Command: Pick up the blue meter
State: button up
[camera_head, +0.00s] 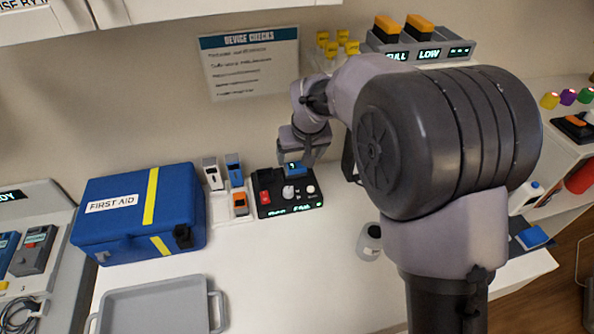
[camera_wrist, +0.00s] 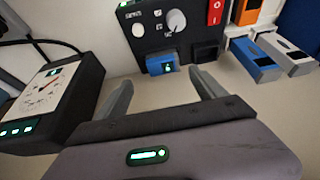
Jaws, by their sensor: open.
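A small blue meter (camera_head: 295,169) with a lit display is at the back edge of a black control panel (camera_head: 268,209). In the wrist view this blue meter (camera_wrist: 162,64) shows at the panel's edge, in line with the gap between my fingers. My gripper (camera_head: 299,163) is open above the panel, and its fingertips (camera_wrist: 160,78) point toward the meter with nothing visibly clamped.
A white device (camera_head: 212,173) and an orange one (camera_head: 240,204) share the holder. A blue first aid box (camera_head: 140,215) stands left, with a grey tray (camera_head: 158,307) in front. A black gauge box (camera_wrist: 52,100) is beside my fingers. The counter front of the panel is clear.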

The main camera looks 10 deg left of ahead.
aim_at(295, 166)
jog(key=b+x, duration=0.1)
jog(key=x, duration=0.3)
jog(key=b+x, duration=0.1)
jog(key=x, duration=0.1)
jog(key=shift+a+f+b, duration=0.15)
jog(key=shift+a+b, duration=0.15)
jog(key=shift+s, duration=0.1)
jog(key=shift+s, duration=0.1)
jog(key=shift+c, duration=1.3)
jog(key=shift+r, duration=0.2)
jog(key=c, duration=1.3)
